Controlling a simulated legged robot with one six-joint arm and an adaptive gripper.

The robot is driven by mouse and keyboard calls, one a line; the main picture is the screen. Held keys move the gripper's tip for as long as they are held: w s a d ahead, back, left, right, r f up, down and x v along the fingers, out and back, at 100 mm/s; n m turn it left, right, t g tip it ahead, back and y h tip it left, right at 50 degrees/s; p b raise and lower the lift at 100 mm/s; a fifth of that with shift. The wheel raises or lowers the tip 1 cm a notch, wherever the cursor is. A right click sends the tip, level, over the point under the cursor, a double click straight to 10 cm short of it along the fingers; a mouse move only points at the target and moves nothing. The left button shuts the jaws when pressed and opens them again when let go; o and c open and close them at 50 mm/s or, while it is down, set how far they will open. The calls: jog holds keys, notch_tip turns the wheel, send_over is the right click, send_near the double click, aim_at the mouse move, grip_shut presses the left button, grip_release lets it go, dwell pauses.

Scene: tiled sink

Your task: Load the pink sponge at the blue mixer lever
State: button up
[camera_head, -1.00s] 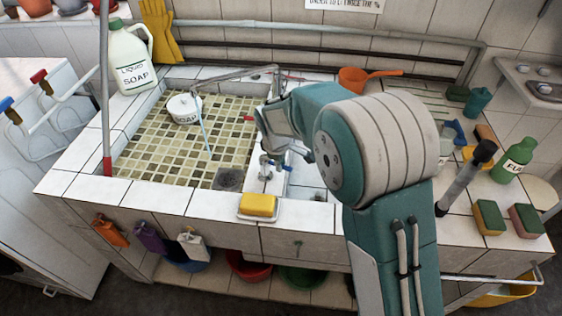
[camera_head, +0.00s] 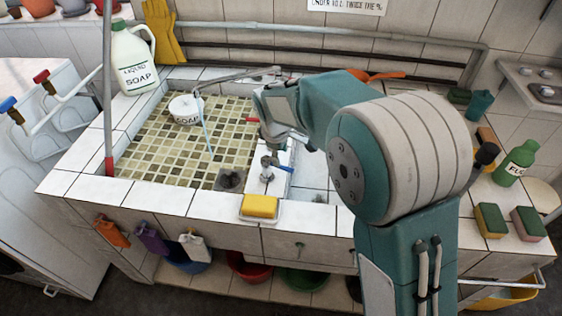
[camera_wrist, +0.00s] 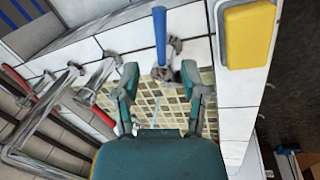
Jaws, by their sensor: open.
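The pink sponge (camera_head: 527,224), with a green top layer, lies on the tiled counter at the far right of the head view. The blue mixer lever (camera_head: 284,169) sticks out from a metal tap fitting on the sink's right divider. It also shows in the wrist view (camera_wrist: 160,35), in line with the gap between my fingers and apart from them. My gripper (camera_wrist: 160,76) is open and empty, with a finger on either side. In the head view my arm reaches over the divider, and the fingertips are hard to make out. The pink sponge is far from my gripper.
A yellow-green sponge (camera_head: 490,220) lies left of the pink one. A yellow block (camera_head: 260,206) sits in a white dish on the front ledge. A red lever (camera_head: 252,120) and spout stand behind the blue lever. A green bottle (camera_head: 515,162) stands at right.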

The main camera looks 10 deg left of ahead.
notch_tip(320, 180, up, 6)
jog(key=s, duration=0.1)
jog(key=shift+s+a+r, duration=0.15)
jog(key=shift+a+r, duration=0.1)
jog(key=s+d+r+m+t, duration=0.1)
jog(key=s+d+r+m, duration=0.3)
jog(key=d, duration=0.4)
jog(key=s+d+r+m, duration=0.3)
jog(key=s+d+r, duration=0.15)
jog(key=d, duration=0.45)
jog(key=s+d+m+t, duration=0.2)
jog(key=s+d+m, duration=0.6)
jog(key=s, duration=0.7)
jog(key=shift+s+d+f+y, duration=0.25)
jog(key=shift+d+f+y, duration=0.1)
jog(key=shift+d, duration=0.75)
